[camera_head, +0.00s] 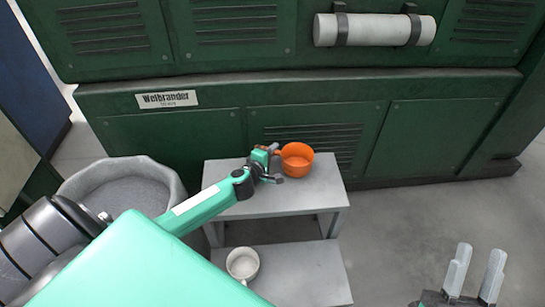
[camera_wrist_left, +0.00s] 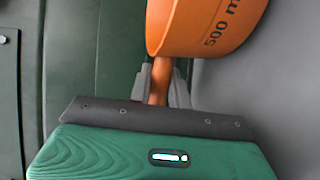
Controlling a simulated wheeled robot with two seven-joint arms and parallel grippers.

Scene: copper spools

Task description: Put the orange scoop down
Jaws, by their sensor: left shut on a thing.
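The orange scoop (camera_head: 298,159) is a round cup above the top shelf of a small grey stand (camera_head: 318,195) in the head view. My left gripper (camera_head: 274,160) is at its left side, shut on its handle. In the left wrist view the scoop (camera_wrist_left: 200,28) shows the print "500 m", and its orange handle (camera_wrist_left: 160,82) runs between the fingers of the left gripper (camera_wrist_left: 165,88). I cannot tell whether the scoop touches the shelf. My right gripper (camera_head: 474,272) is at the lower right with its fingers apart and nothing between them.
A white cup-shaped vessel (camera_head: 243,264) stands on the lower shelf (camera_head: 305,280). A large grey bin (camera_head: 85,182) stands left of the stand. A green machine (camera_head: 225,130) with a white cylinder (camera_head: 375,30) is behind. The top shelf has bare room at its front right.

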